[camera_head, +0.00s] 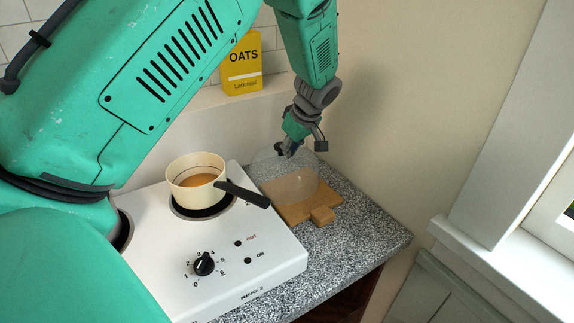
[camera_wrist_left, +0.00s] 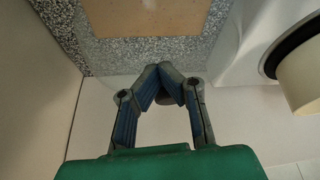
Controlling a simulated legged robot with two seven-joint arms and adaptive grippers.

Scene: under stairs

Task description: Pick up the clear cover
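The clear cover (camera_head: 285,182) is a see-through dome, faint in the head view. It is over the back left part of a wooden board (camera_head: 323,214). My left gripper (camera_head: 290,150) is at the top of the cover, pointing down. In the left wrist view its fingers (camera_wrist_left: 160,85) are drawn together at their tips around a small grey knob (camera_wrist_left: 190,88), partly hidden by them. The board also shows in that view (camera_wrist_left: 145,15). I cannot tell whether the cover's rim touches the board. My right gripper is not in view.
A white hot plate (camera_head: 222,262) stands left of the board, with a cream pan (camera_head: 196,166) whose dark handle (camera_head: 243,194) reaches toward the board. A yellow oats box (camera_head: 242,65) stands on a ledge behind. The speckled counter (camera_head: 375,232) is clear at right; a wall bounds the back.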

